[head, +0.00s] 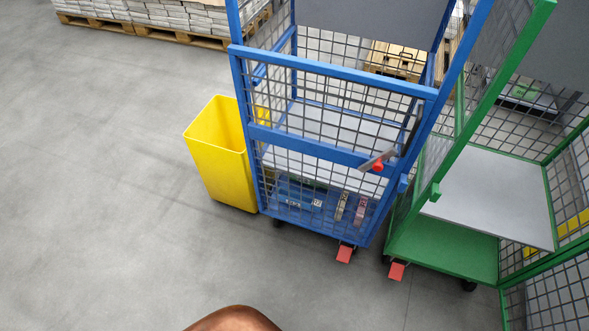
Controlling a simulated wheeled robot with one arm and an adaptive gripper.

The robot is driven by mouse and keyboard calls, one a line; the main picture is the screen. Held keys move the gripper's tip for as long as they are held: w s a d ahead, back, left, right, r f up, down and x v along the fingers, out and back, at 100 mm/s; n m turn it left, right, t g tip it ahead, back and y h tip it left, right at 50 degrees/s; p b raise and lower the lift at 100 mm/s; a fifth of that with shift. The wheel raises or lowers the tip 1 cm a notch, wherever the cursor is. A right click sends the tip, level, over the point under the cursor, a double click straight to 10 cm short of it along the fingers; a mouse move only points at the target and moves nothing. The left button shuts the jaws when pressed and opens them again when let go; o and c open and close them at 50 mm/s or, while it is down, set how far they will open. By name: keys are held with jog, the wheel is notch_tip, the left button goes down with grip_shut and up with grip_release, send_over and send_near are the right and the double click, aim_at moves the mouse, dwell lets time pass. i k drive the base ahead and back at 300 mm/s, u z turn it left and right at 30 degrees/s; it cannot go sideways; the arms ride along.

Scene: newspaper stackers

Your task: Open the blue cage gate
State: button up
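The blue cage (236,75) stands upright right of the middle in the head view. Its blue-framed mesh gate (330,72) spans the lower front and looks closed. A grey latch handle with a red knob (378,166) sits at the gate's right side, near the right post. Several small items lie on the cage's bottom, behind the mesh. My gripper is not in view. A brown rounded shape at the bottom edge is too cropped to identify.
A green cage (440,255) stands close on the right, with a grey shelf (490,190). A yellow bin (220,155) stands against the blue cage's left side. Red caster pedals (344,254) stick out in front. Pallets of stacked paper (165,15) are at the back. Floor at left and front is clear.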

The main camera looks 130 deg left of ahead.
aim_at(352, 160)
jog(key=u, duration=1.45)
jog(key=k, duration=0.6)
jog(key=u, duration=2.95)
